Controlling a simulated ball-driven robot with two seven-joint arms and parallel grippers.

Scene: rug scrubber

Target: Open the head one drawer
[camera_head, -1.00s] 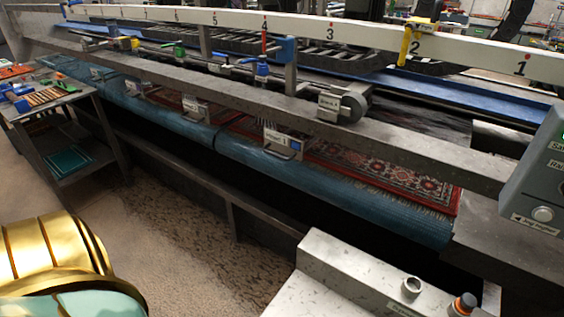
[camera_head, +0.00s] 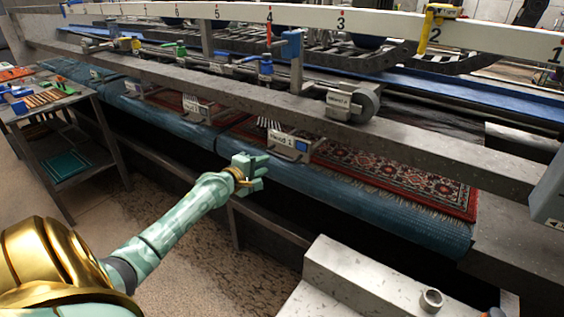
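A small grey drawer-like unit with a handle and a pale label, which seems to read "Head 1" (camera_head: 287,146), sits at the front edge of the blue roller, beside the red patterned rug (camera_head: 400,176). It looks closed, though its inside is hidden. My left gripper (camera_head: 258,170), pale green with a gold ring, is in front of the blue roller, below and left of this unit in the picture. It looks apart from the unit and holds nothing that I can see. Its finger gap is too small to judge. My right gripper is out of view.
A similar labelled unit (camera_head: 197,106) sits further left along the roller. A numbered white rail (camera_head: 310,18) and a grey beam (camera_head: 240,95) run across above. A tool table (camera_head: 50,105) stands at left. A grey box (camera_head: 365,275) stands at front right.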

